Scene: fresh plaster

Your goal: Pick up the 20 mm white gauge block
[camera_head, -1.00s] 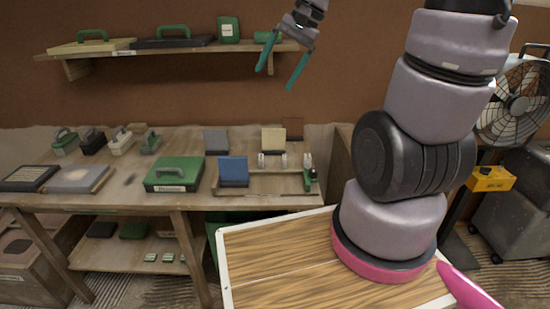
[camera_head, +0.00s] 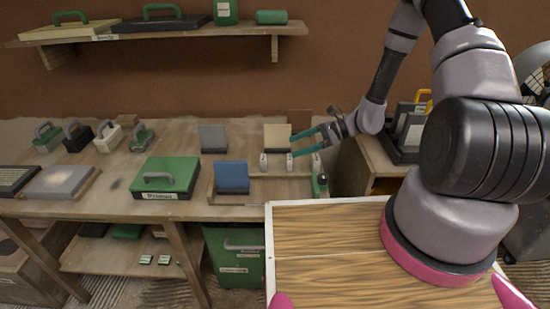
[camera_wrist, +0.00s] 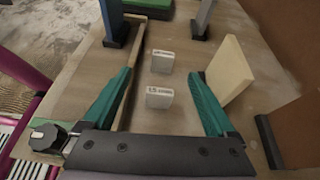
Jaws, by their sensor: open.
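Small white gauge blocks stand in a row on the workbench. In the wrist view, a nearer block (camera_wrist: 160,97) has a label that seems to start with 1 and 5. A farther block (camera_wrist: 162,61) has a label too small to read surely. In the head view, three white blocks show: a left one (camera_head: 263,162), a middle one (camera_head: 290,163) and a right one (camera_head: 315,162). I cannot tell surely which is 20 mm. My gripper (camera_head: 291,144) is open and empty above the row, its teal fingers (camera_wrist: 160,73) on either side of it.
A cream slab (camera_wrist: 229,72) stands close beside the right finger. A wooden strip (camera_wrist: 132,75) runs along the left finger. A blue slab (camera_head: 231,177), a grey slab (camera_head: 213,138) and a green bottle (camera_head: 320,185) stand nearby. A green case (camera_head: 165,177) lies farther left.

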